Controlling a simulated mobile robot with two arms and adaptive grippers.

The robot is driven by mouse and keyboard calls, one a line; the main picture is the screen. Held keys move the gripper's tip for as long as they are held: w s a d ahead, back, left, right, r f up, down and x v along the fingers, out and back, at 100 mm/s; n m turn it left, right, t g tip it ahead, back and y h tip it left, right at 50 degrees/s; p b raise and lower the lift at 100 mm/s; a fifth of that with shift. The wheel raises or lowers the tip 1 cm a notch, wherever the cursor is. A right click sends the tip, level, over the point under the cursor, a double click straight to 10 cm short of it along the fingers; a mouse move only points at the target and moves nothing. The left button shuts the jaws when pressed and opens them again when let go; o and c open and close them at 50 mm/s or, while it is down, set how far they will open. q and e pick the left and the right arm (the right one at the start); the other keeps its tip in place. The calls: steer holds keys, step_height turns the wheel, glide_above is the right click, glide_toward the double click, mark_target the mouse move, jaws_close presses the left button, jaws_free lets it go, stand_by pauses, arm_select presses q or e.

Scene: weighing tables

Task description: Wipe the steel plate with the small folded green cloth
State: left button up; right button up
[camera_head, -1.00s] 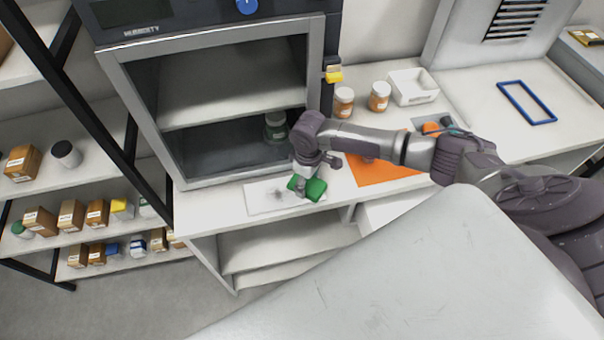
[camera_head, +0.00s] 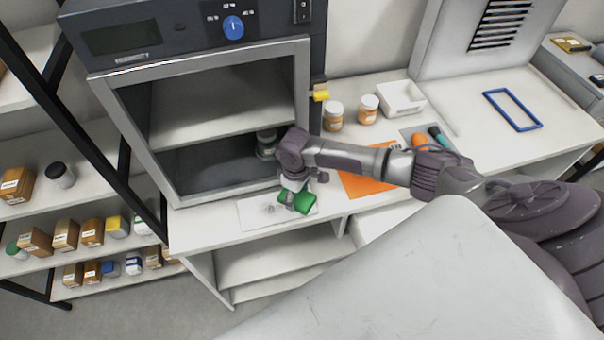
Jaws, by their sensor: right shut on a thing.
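The small folded green cloth (camera_head: 305,203) is at the front of the white table, below the humidity cabinet. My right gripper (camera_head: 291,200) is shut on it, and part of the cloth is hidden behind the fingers. A pale, shiny plate (camera_head: 254,211) lies flat under and to the left of the cloth, with small grey smudges on it. The cloth is over the plate's right part; I cannot tell whether it touches. My left gripper is not in view.
The open humidity cabinet (camera_head: 179,181) stands just behind the plate, with a jar (camera_head: 266,144) inside. An orange mat (camera_head: 362,187), two brown jars (camera_head: 333,117) and a white bin (camera_head: 401,98) are to the right. A blue frame (camera_head: 512,110) lies farther right. Shelves (camera_head: 106,256) stand at left.

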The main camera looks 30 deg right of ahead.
mark_target(259, 211)
steer(key=a, duration=0.2)
steer(key=shift+w+a+f, duration=0.1)
steer(key=shift+a, duration=0.3)
steer(key=shift+w+a+p, duration=0.25)
steer(key=shift+a, duration=0.65)
steer(key=shift+w+a+p, duration=0.2)
steer(key=shift+a, duration=0.65)
steer(key=shift+w+a, duration=0.3)
steer(key=shift+a, duration=0.5)
steer(key=shift+w+a, duration=0.25)
steer(key=shift+a, duration=0.6)
steer(key=shift+w+a, duration=0.3)
steer(key=shift+a, duration=0.5)
step_height(259, 211, up, 2)
steer(key=shift+d+r+p, duration=0.1)
steer(key=shift+r+p, duration=0.15)
steer(key=shift+p, duration=0.95)
steer(key=shift+r, duration=1.8)
steer(key=shift+r, duration=0.1)
